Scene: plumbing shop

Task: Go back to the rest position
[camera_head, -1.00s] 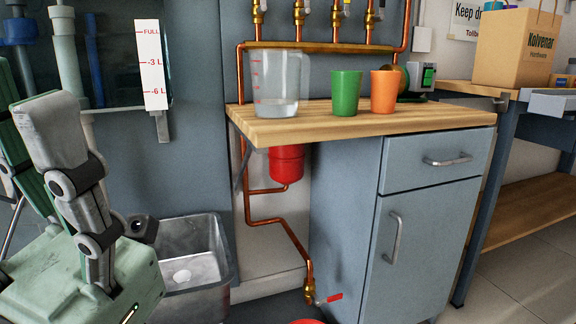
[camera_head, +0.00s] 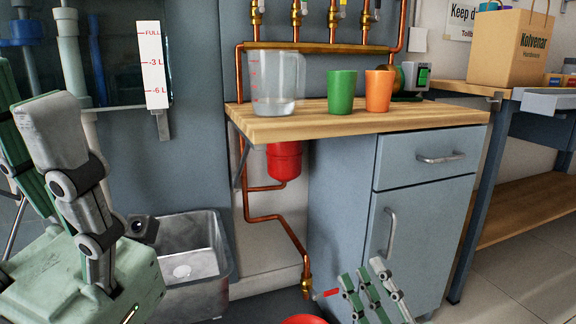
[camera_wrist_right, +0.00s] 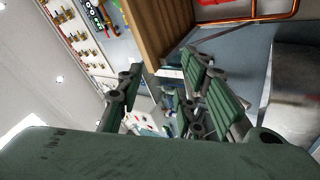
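My right gripper (camera_head: 368,272) comes into the head view at the bottom right, in front of the grey cabinet. Its green fingers point up. In the right wrist view (camera_wrist_right: 165,75) the fingers stand apart with nothing held between them. My left gripper (camera_head: 30,105) is large and close at the left edge of the head view, with its fingers up. It is partly cut off, so I cannot tell whether it is open.
A wooden counter (camera_head: 300,128) carries a clear jug (camera_head: 275,75) with water, a green cup (camera_head: 342,92) and an orange cup (camera_head: 379,91). Below are a cabinet (camera_head: 425,200), a metal sink (camera_head: 215,290), a copper pipe with a red-handled valve (camera_head: 326,294), and a red object (camera_head: 304,320).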

